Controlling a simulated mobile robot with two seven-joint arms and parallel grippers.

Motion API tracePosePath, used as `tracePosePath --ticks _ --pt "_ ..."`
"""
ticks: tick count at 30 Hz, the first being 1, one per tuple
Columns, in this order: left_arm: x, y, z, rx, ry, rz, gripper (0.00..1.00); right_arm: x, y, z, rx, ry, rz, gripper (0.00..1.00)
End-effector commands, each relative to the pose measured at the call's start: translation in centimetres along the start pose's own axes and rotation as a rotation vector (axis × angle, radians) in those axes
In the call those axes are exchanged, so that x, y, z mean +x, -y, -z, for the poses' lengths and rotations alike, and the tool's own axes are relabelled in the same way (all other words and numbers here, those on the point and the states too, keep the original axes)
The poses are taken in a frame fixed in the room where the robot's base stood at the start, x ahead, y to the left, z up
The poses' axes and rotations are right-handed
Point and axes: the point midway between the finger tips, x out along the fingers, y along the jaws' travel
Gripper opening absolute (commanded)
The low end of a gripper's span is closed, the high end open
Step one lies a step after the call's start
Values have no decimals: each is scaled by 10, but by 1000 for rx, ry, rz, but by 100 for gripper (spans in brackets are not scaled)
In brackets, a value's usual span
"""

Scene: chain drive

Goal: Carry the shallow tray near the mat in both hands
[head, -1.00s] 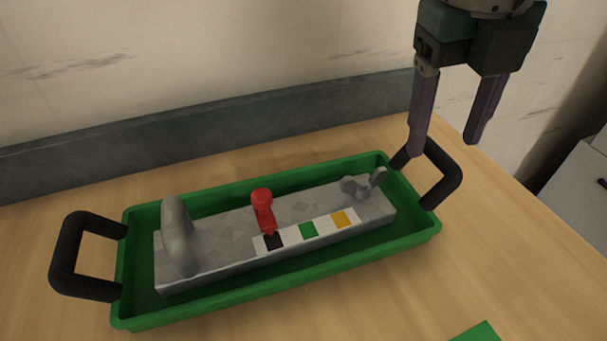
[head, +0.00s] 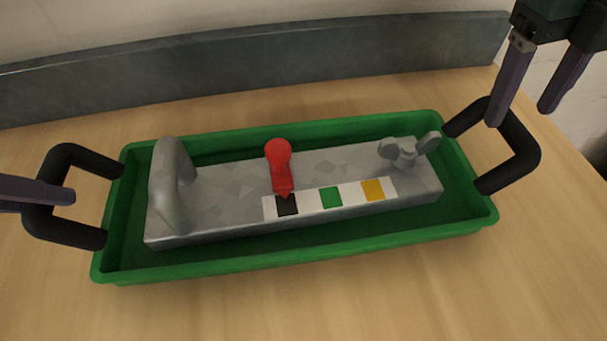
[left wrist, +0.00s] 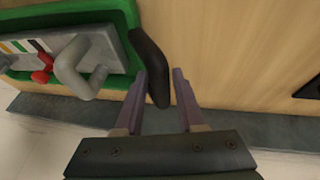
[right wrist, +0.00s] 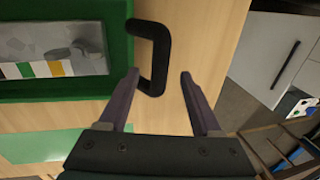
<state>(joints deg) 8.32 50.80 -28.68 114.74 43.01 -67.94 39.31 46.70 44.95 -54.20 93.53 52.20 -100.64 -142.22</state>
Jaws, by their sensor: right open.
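The shallow green tray (head: 300,262) lies on the wooden table with a black loop handle at each end. In the head view my left gripper (head: 50,193) reaches in at the left handle (head: 72,238), only partly visible. In the left wrist view the open left fingers (left wrist: 160,76) stand on either side of that handle (left wrist: 150,55), near the left finger. My right gripper (head: 520,117) is open at the right handle (head: 525,145). In the right wrist view that handle (right wrist: 160,60) reaches between the open fingers (right wrist: 160,74). A flat green mat (right wrist: 45,147) shows beside the tray.
The tray carries a grey block (head: 225,195) with a grey grip, a red lever (head: 280,165), coloured squares and a wing-shaped knob (head: 408,152). A dark grey upstand (head: 250,80) runs behind.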

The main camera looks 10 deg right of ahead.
Motion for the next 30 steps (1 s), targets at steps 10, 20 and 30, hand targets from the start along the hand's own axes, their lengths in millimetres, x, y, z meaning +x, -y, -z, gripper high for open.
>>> tracePosePath --ticks 10,20,30 --pt "42 0 1 -1 -1 -1 38 43 0 0 -1 0 -1 66" --pt "46 0 0 1 -1 0 38 46 0 0 -1 1 -1 66" --pt "46 0 0 0 -1 0 3 46 0 0 -1 1 -1 31"
